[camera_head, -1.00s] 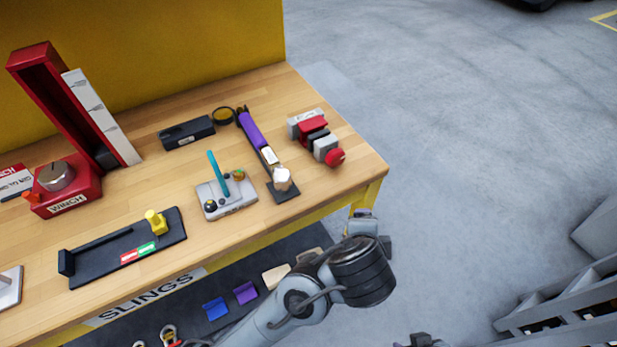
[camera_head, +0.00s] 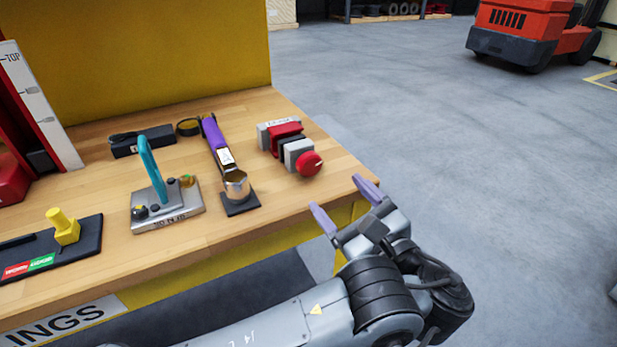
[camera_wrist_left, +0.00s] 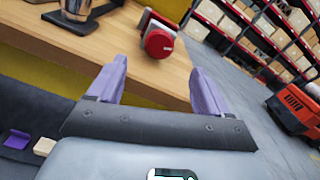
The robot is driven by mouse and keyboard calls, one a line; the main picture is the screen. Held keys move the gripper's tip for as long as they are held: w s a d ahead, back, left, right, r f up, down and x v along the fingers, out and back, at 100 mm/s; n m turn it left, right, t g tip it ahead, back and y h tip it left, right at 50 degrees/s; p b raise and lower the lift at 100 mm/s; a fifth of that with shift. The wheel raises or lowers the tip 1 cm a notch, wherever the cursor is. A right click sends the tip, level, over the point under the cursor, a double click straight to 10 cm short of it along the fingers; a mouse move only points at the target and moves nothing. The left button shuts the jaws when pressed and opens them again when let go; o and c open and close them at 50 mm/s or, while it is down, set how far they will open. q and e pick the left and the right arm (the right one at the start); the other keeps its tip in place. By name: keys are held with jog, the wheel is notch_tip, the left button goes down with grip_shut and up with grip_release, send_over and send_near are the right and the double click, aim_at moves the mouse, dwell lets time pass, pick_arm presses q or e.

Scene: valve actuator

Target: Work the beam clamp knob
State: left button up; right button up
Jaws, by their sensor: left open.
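The beam clamp (camera_head: 285,140) sits near the right end of the wooden workbench, a grey and red block with a label on top. Its round red knob (camera_head: 309,164) faces the front right. My left gripper (camera_head: 345,199) is open and empty at the bench's front right corner, its purple fingers spread, apart from the knob. In the left wrist view the red knob (camera_wrist_left: 159,43) shows beyond and between the two fingers (camera_wrist_left: 158,85). My right gripper does not show.
A purple-handled tool with a metal cup (camera_head: 237,184) stands left of the clamp. A teal-lever unit (camera_head: 165,207) and a black tray with a yellow knob (camera_head: 66,228) are farther left. A red forklift (camera_head: 527,32) is far off. The floor right of the bench is clear.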

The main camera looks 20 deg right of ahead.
aim_at(311, 165)
pick_arm(q)
jog(key=w+b, duration=0.1)
jog(key=w, duration=0.1)
jog(key=w+b, duration=0.1)
jog(key=w, duration=0.2)
jog(key=w+b, duration=0.1)
jog(key=w, duration=0.1)
jog(key=shift+w+a+f, duration=0.1)
jog(key=shift+w+a, duration=0.2)
jog(key=shift+w, duration=0.1)
jog(key=shift+w+b, duration=0.45)
jog(key=shift+w, duration=0.35)
jog(key=c, duration=1)
jog(key=shift+r, duration=0.2)
jog(key=shift+c, duration=0.2)
